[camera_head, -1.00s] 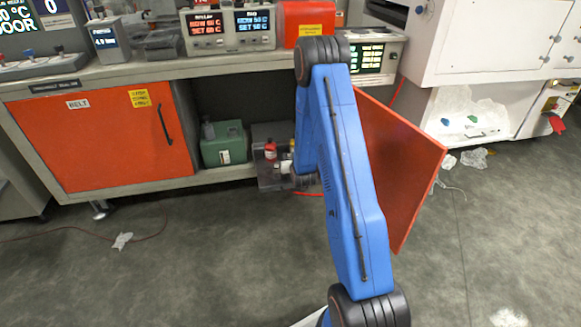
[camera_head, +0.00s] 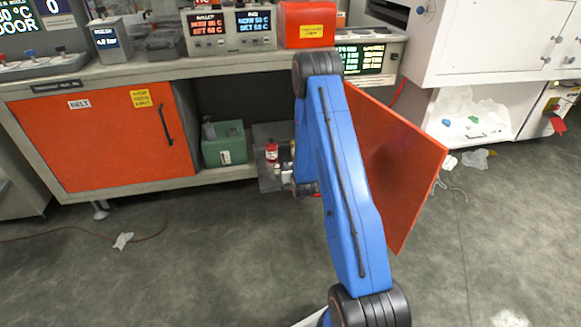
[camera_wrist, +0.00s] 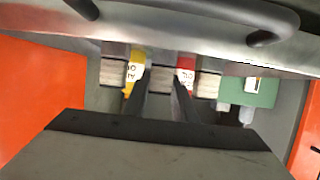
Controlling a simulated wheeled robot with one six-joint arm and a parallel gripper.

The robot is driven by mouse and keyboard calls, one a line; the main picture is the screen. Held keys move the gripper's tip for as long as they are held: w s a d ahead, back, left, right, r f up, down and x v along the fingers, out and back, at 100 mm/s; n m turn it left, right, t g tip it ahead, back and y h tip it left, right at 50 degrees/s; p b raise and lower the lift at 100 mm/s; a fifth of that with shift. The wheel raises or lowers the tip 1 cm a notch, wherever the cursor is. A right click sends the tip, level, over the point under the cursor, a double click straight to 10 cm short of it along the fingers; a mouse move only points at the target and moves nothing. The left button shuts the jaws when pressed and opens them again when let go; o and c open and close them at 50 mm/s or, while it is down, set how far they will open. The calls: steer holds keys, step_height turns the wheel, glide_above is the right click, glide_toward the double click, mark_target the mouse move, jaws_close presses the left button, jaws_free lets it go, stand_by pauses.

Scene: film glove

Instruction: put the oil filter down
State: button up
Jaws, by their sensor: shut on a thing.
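My gripper (camera_wrist: 162,80) is in the wrist view with its two dark fingers a short gap apart, shut on a pale, ridged piece that I take for the oil filter (camera_wrist: 160,82). Most of that piece is hidden by the fingers. In the head view my arm reaches down to the grey tray (camera_head: 266,183) in the open bay under the bench, and the fingertips are hard to make out there. Whether the piece touches the tray cannot be told.
A red bottle (camera_wrist: 186,76) and a yellow one (camera_wrist: 135,72) stand close on either side of the fingers. A green box (camera_head: 224,145) is left of the tray in the head view. The bench edge (camera_head: 120,76) overhangs, and an open orange door (camera_head: 395,165) hangs right of my arm.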

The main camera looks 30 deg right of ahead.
steer(key=o, duration=1.1)
steer(key=v, duration=1.2)
steer(key=s+a+r+n+g+y, duration=0.1)
steer(key=s+a+r, duration=0.25)
steer(key=r, duration=0.45)
steer(key=s+a+r+g+y, duration=0.1)
steer(key=s+a+r+g, duration=0.2)
steer(key=r, duration=0.5)
steer(key=s+a+r+n+y, duration=0.1)
steer(key=s+a+r, duration=0.35)
steer(key=r, duration=0.45)
steer(key=s+a+r+g, duration=0.1)
steer(key=s+a+r, duration=0.1)
steer(key=s, duration=0.8)
steer(key=s+a+r+g, duration=0.2)
steer(key=s+r, duration=0.3)
steer(key=s, duration=0.6)
steer(key=s+a+r+n+g, duration=0.1)
steer(key=s+a+r, duration=0.2)
steer(key=s, duration=0.7)
steer(key=shift+s+a+r+g+y, duration=0.1)
steer(key=shift+a+g+y, duration=0.1)
steer(key=shift+a, duration=0.15)
steer(key=shift+s+a+r+g+y, duration=0.1)
steer(key=shift+s+a+y, duration=0.1)
steer(key=shift+a, duration=0.1)
steer(key=shift+w, duration=0.1)
